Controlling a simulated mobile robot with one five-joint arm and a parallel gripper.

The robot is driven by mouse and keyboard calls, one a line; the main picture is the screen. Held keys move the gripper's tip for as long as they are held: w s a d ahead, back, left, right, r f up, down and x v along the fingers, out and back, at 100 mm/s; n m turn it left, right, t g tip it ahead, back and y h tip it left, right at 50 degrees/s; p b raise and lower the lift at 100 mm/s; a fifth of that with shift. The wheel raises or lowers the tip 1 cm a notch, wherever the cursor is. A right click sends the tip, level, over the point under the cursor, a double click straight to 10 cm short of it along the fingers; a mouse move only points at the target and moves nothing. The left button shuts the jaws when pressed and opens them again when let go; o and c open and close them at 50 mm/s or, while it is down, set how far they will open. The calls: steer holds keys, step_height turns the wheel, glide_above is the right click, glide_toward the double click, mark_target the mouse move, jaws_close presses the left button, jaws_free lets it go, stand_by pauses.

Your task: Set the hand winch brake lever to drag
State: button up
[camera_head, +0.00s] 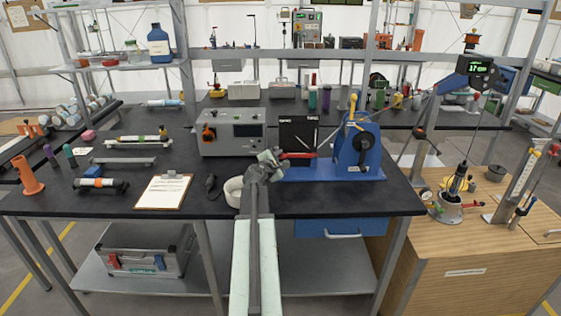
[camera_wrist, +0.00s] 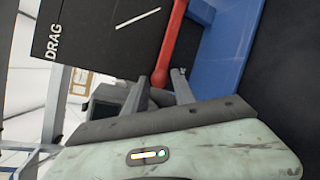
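The blue hand winch (camera_head: 358,148) stands on the dark bench, right of centre. Its red brake lever (camera_head: 297,155) sticks out to the left, in front of a black panel (camera_head: 297,128) with white lettering. In the wrist view the panel (camera_wrist: 95,40) reads DRAG, with a white line mark. The red lever (camera_wrist: 172,40) also shows there, its rounded end at the gap between my fingertips. My gripper (camera_head: 277,160) is at the lever's left end. In the wrist view my gripper (camera_wrist: 163,80) has its fingers apart. I cannot tell whether either finger touches the lever.
A grey instrument box (camera_head: 232,132) stands left of the winch. A white ring-shaped roll (camera_head: 233,190) and a clipboard (camera_head: 163,191) lie left of my arm. A wooden cabinet (camera_head: 460,250) stands to the right. The bench front right of my arm is clear.

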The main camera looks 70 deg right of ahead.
steer(key=shift+c, duration=0.3)
steer(key=shift+a, duration=0.1)
jaws_close()
stand_by(1.0)
